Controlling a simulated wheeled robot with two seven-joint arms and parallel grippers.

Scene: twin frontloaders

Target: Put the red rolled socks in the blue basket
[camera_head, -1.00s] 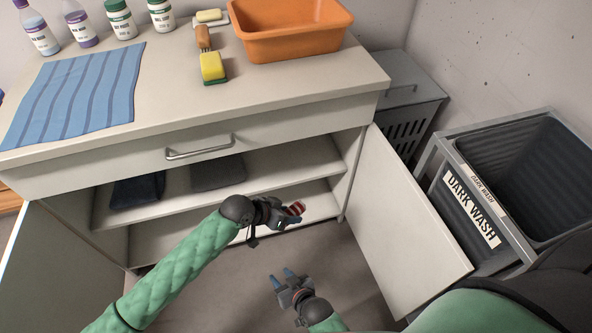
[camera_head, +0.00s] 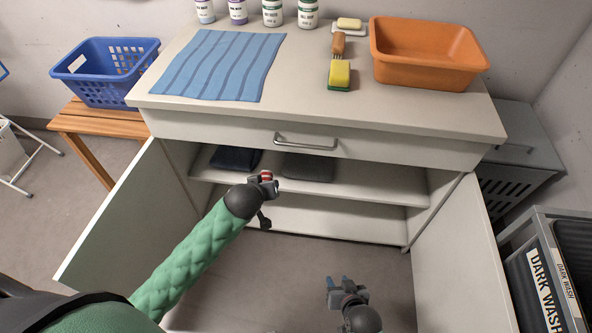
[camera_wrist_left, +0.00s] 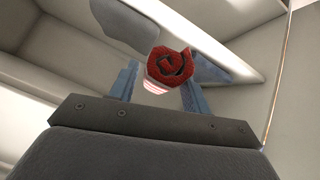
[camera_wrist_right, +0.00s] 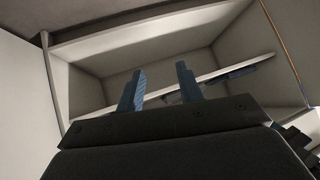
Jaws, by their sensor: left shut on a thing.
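The red rolled socks (camera_wrist_left: 172,68) show as a red spiral with a striped part between the fingers of my left gripper (camera_wrist_left: 165,90). My left gripper (camera_head: 266,184) is shut on them and holds them in front of the open cabinet; only a small red part shows in the head view. The blue basket (camera_head: 104,88) is a lattice basket on the wooden bench at the far left. My right gripper (camera_head: 338,284) is open and empty, low before the cabinet; its spread fingers show in the right wrist view (camera_wrist_right: 160,88).
The open left cabinet door (camera_head: 135,230) stands between my left gripper and the wooden bench (camera_head: 105,128). The right door (camera_head: 462,255) is open too. Dark folded cloths (camera_head: 308,167) lie on the shelf. An orange tub (camera_head: 425,70) and bottles stand on the countertop.

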